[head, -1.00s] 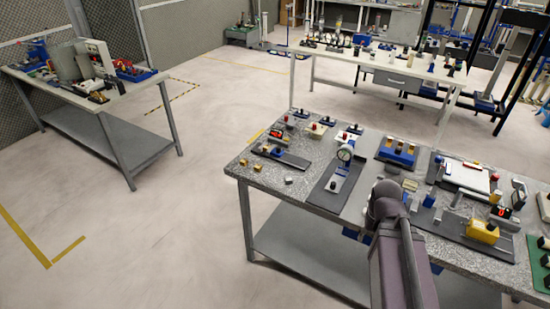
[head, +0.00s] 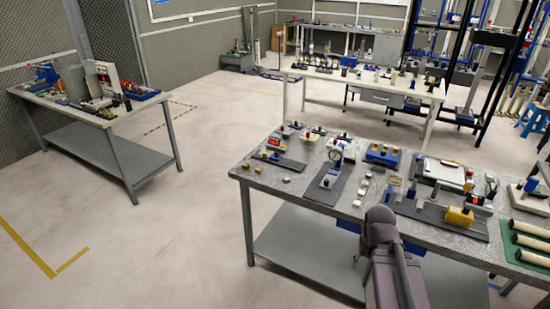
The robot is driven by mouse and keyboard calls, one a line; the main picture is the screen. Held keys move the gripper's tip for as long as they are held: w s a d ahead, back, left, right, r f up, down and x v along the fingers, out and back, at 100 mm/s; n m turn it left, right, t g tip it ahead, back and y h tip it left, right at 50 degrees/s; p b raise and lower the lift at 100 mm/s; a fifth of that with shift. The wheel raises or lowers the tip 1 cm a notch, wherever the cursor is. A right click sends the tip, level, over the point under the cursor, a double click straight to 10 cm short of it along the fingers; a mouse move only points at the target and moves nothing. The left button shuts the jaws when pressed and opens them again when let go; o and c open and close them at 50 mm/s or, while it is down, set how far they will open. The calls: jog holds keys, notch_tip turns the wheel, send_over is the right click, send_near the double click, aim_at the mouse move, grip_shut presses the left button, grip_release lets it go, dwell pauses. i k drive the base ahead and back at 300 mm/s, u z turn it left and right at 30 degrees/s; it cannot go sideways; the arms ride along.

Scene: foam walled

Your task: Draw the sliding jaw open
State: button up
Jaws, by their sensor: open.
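On the near workbench (head: 250,176), a long grey fixture (head: 437,212) carries a yellow block (head: 459,216) at its right and a small blue part (head: 410,192) at its left. A gauge stand with a round dial (head: 336,155) and a blue block stands on a dark plate (head: 327,186) further left. Which of these pieces has the sliding jaw, and how far open it is, I cannot tell at this size. My arm rises at the bottom, in front of the bench's front edge. My gripper is not visible.
Several small blocks and fixtures are spread over the near bench. A green tray with pale cylinders (head: 527,240) is at its right end. Another workbench (head: 105,119) stands at the left, and a white table (head: 410,88) stands behind. The floor (head: 150,230) at left is open.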

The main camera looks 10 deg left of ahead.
aim_at(276, 157)
jog(key=u, duration=0.55)
jog(key=i, duration=1.6)
jog(key=z, duration=0.5)
